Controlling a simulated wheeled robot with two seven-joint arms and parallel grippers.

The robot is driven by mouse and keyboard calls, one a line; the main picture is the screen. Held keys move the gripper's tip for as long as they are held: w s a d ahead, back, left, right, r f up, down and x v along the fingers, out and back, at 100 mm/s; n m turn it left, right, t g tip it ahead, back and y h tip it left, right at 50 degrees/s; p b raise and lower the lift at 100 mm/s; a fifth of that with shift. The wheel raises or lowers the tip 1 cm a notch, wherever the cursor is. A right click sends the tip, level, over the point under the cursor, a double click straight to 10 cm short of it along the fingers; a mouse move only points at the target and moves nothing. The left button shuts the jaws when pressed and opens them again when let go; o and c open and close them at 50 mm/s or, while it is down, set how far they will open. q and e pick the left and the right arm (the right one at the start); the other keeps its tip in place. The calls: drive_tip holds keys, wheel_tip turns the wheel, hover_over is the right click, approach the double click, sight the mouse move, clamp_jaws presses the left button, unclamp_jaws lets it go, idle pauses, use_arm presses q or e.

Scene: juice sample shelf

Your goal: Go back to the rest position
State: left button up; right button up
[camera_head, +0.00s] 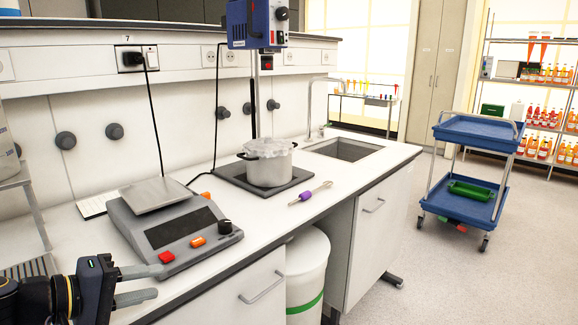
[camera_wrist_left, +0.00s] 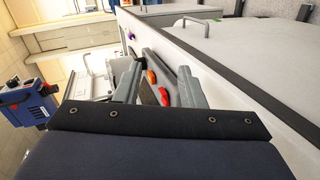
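My left gripper (camera_head: 153,281) is at the lower left of the head view, beside the front edge of the bench and near the grey scale (camera_head: 170,230). Its two grey fingers are apart with nothing between them. In the left wrist view the fingers of my left gripper (camera_wrist_left: 158,70) also stand apart and empty, with the scale's red and orange buttons showing beyond the gap. My right gripper is in neither view.
The white bench (camera_head: 270,212) holds a pot (camera_head: 268,170) on a dark plate under a blue stirrer (camera_head: 257,22), and a purple-handled tool (camera_head: 308,195). A white bin (camera_head: 305,270) stands below. A blue trolley (camera_head: 480,131) stands at right on open floor.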

use_arm(q)
drive_tip(key=s+d+f+m+g+y, duration=0.2)
drive_tip(key=s+f+m+y, duration=0.1)
drive_tip(key=s+f, duration=0.55)
drive_tip(key=s+d+f+m+g+y, duration=0.25)
drive_tip(key=s+f, duration=0.35)
drive_tip(key=s, duration=0.5)
wheel_tip(320, 180, up, 17)
drive_tip(key=p, duration=1.6)
drive_tip(key=shift+w+a+m, duration=0.15)
drive_tip(key=shift+w+m, duration=0.1)
drive_tip(key=shift+m, duration=0.1)
